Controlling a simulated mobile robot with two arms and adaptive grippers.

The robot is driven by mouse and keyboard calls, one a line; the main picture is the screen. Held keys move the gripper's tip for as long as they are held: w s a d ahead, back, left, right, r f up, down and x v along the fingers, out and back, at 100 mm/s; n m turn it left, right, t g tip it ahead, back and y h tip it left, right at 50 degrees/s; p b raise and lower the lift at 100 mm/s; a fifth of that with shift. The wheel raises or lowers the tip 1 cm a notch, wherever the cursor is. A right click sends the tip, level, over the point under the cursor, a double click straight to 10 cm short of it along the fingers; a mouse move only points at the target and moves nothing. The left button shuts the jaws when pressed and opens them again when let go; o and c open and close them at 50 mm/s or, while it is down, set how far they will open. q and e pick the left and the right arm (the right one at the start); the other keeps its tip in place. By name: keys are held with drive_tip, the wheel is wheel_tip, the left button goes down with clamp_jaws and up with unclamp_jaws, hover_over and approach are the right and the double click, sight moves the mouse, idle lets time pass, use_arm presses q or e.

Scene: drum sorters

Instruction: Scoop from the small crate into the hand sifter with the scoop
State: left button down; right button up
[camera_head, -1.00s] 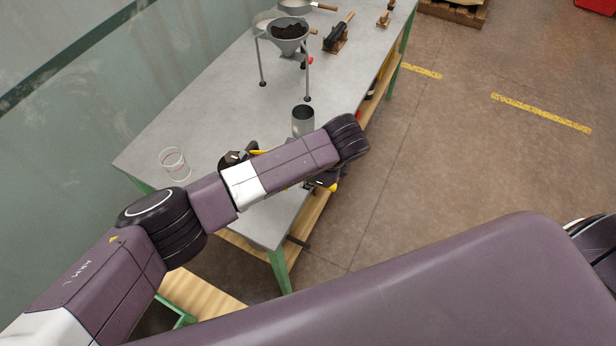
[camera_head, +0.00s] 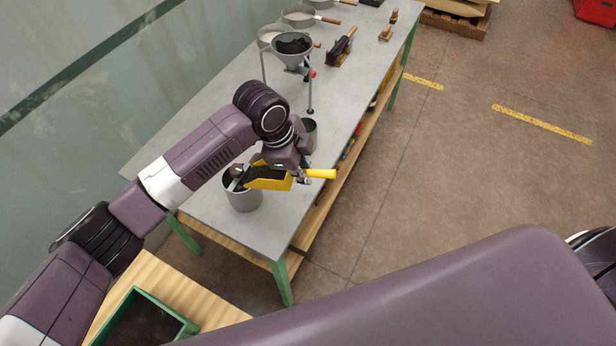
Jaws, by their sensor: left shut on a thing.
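My left gripper (camera_head: 302,177) is shut on the yellow scoop (camera_head: 268,183), at its handle (camera_head: 321,173). The scoop is over or just behind the rim of a grey metal can (camera_head: 243,200) near the table's front end; whether it touches the can is unclear. Some dark material shows at the scoop. Round pans with wooden handles, perhaps including the hand sifter (camera_head: 299,17), are at the table's far end. My right gripper is out of view.
A grey funnel (camera_head: 293,58) with dark material stands on legs farther back. Another metal can (camera_head: 309,128) is partly hidden behind my left wrist. A dark tool on a wooden stand (camera_head: 340,48) sits near the right table edge. The grey table (camera_head: 180,135) is bare at left.

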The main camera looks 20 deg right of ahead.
use_arm(q)
drive_tip(key=shift+w+a+r+h, duration=0.2)
drive_tip(key=shift+a+r+h, duration=0.2)
drive_tip(key=shift+r, duration=0.3)
drive_tip(key=shift+w+a+r+g+h+b, duration=0.25)
drive_tip(key=shift+r+g+h+b, duration=0.1)
drive_tip(key=shift+r, duration=0.1)
drive_tip(key=shift+w+a+r+g+h+b, duration=0.1)
drive_tip(key=shift+a+r+g+h+b, duration=0.2)
drive_tip(key=shift+r+g+h, duration=0.1)
drive_tip(key=shift+w+a+r+h, duration=0.25)
drive_tip(key=shift+a+r+h, duration=0.2)
drive_tip(key=shift+r, duration=0.25)
drive_tip(key=w+a+r+n+g+h+b, duration=0.1)
drive_tip(key=w+a+r+g+h+b, duration=0.2)
drive_tip(key=w+a+r+h+b, duration=0.2)
drive_tip(key=shift+a+g+h+b, duration=0.35)
drive_tip(key=shift+a+h+b, duration=0.85)
drive_tip(key=shift+b, duration=1.55)
drive_tip(key=shift+a+y, duration=0.3)
drive_tip(key=shift+a, duration=0.05)
